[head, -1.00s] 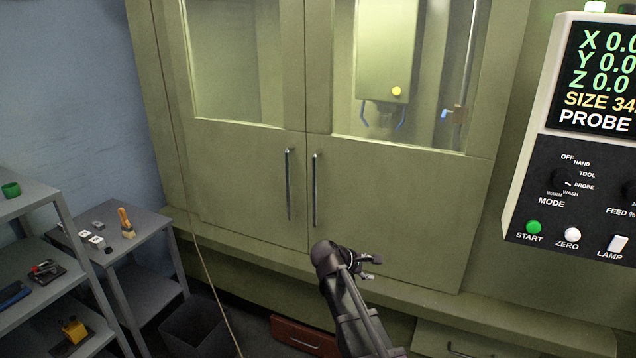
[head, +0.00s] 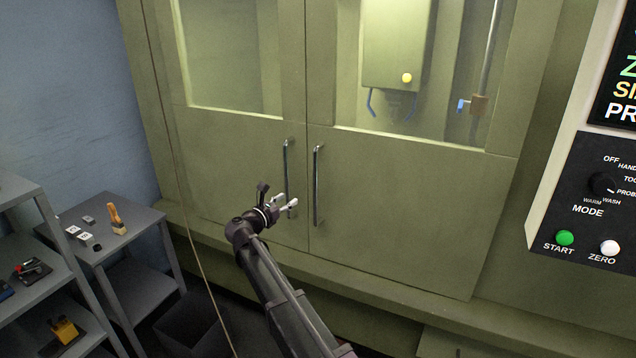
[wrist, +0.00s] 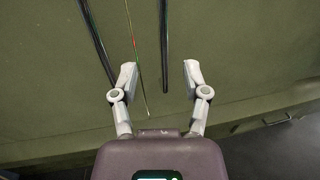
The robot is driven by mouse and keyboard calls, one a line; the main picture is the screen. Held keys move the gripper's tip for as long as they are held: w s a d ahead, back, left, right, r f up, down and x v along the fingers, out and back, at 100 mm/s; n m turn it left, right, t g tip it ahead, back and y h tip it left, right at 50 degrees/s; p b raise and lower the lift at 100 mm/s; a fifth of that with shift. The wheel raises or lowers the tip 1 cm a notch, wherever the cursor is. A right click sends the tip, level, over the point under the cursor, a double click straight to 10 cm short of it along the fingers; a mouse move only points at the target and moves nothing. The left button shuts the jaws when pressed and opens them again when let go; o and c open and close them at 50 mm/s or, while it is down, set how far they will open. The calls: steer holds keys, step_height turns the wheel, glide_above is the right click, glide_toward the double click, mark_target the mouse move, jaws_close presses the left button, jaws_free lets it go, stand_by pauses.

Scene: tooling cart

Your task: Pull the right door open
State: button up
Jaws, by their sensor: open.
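The right door (head: 410,215) of the green cabinet is shut, with a window in its upper part. Its handle, an upright dark bar (head: 316,185), is near the seam with the left door. My gripper (head: 279,200) is open and empty, in front of the doors; in the head view it overlaps the lower end of the left door's handle (head: 286,165). In the wrist view the right handle (wrist: 164,45) shows beyond and between the open fingertips (wrist: 160,75), without visible contact. The left handle (wrist: 97,40) lies outside the left finger.
The left door (head: 225,155) is also shut. A control panel (head: 590,200) stands at the right. A small grey table (head: 140,225) and shelves are at the left. A thin cord (head: 187,215) hangs left of my arm. A ledge (head: 400,300) runs below the doors.

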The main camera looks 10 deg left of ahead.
mark_target(314, 183)
steer(key=shift+w+d, duration=0.1)
steer(key=shift+d, duration=0.05)
steer(key=x, duration=1.4)
steer(key=shift+d, duration=0.1)
jaws_close()
